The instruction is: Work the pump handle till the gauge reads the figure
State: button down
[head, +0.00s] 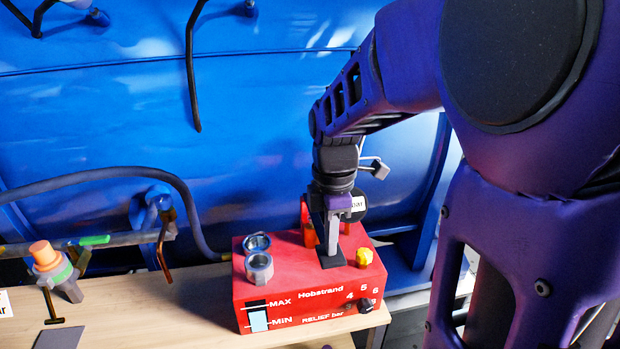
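The red pump box (310,290), lettered "Hobstrand", sits on the wooden bench. My gripper (332,252) points down over its top, near the middle. A red-orange upright part (308,228) stands beside the fingers; I cannot tell whether it belongs to the handle. The handle is not clearly visible, and I cannot tell whether the fingers hold anything. The box front has a MAX/MIN level window (259,319) and a relief knob (375,287) by the figures 4, 5, 6.
Two metal fittings (259,267) and a yellow knob (364,257) stand on the box top. A grey hose (90,176) curves at the left. An orange-topped fitting (48,262) stands on the bench (150,305). A large blue casing (110,110) rises behind.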

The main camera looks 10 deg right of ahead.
aim_at(329, 258)
jog(key=f+b, duration=0.2)
jog(key=f, duration=0.1)
jog(key=f+b, duration=0.1)
jog(key=f, duration=0.1)
jog(key=shift+w+f, duration=0.1)
jog(key=shift+w, duration=0.15)
jog(key=r+p, duration=0.4)
jog(key=r, duration=0.1)
jog(key=r+p, duration=0.2)
jog(key=r, duration=0.1)
jog(key=shift+s+r+p, duration=0.25)
jog(key=shift+s+p, duration=0.1)
jog(key=shift+s, duration=0.05)
jog(key=shift+f, duration=0.1)
jog(key=f+b, duration=0.4)
jog(key=f, duration=0.1)
jog(key=w+f+b, duration=0.1)
jog(key=f+b, duration=0.1)
jog(key=f, duration=0.1)
jog(key=shift+r, duration=0.2)
jog(key=r+p, duration=0.4)
jog(key=r, duration=0.1)
jog(key=s+r+p, duration=0.1)
jog(key=r+p, duration=0.1)
jog(key=r, duration=0.1)
jog(key=shift+p, duration=0.35)
jog(key=shift+f, duration=0.15)
dwell(0.5)
